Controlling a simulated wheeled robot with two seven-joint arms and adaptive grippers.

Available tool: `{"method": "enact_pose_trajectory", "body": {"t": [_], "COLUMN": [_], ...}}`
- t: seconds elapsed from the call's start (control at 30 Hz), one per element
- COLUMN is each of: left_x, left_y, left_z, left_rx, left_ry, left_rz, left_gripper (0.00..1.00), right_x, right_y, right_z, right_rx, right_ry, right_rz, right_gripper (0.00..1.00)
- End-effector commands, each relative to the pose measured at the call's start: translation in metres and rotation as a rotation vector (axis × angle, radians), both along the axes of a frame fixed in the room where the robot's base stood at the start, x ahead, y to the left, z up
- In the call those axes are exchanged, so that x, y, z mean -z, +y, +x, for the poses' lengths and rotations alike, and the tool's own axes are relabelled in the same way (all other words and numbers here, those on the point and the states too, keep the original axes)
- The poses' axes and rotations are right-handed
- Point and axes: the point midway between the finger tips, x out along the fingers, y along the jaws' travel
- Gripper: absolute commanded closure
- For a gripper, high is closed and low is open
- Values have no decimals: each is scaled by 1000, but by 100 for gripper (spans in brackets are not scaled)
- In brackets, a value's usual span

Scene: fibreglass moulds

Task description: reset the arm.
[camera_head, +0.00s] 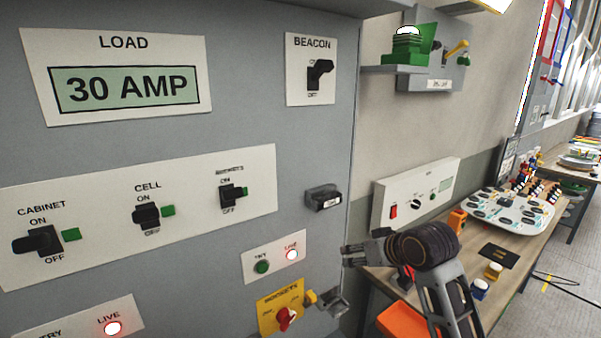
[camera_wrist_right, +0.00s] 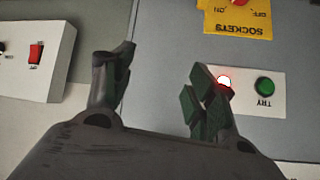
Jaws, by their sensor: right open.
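My right gripper (camera_head: 352,255) is in front of the lower right edge of the grey cabinet, beside the plate with the green TRY button (camera_head: 262,267) and the lit LIVE lamp (camera_head: 292,254). In the right wrist view my right gripper (camera_wrist_right: 165,88) has its two fingers spread, with nothing between them. One finger overlaps the LIVE lamp (camera_wrist_right: 224,82) in that view; I cannot tell whether it touches. The yellow SOCKETS plate (camera_head: 281,306) with a red rotary knob (camera_head: 287,318) sits below the gripper. My left gripper does not show.
The cabinet (camera_head: 230,130) carries CABINET (camera_head: 38,240), CELL (camera_head: 146,216) and BEACON (camera_head: 319,74) switches. A white box with a red switch (camera_head: 393,211) stands behind my right arm. A wooden workbench (camera_head: 520,250) holds a white panel and small parts; an orange bin (camera_head: 400,322) is low.

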Motion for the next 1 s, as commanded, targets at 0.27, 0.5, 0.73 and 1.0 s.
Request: {"method": "enact_pose_trajectory", "body": {"t": [0.27,0.5,0.73,1.0], "left_x": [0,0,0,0], "left_y": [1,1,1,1], "left_z": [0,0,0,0], "left_rx": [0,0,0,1], "left_ry": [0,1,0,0], "left_rz": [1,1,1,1], "left_gripper": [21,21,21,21], "right_x": [57,101,141,181], "right_y": [-8,-16,-24,-34], "right_z": [-27,-54,-84,-122], "right_rx": [26,48,66,88], "right_ry": [72,133,192,262], "right_rz": [-28,-55,-86,-121], "right_gripper": [43,43,43,43]}}
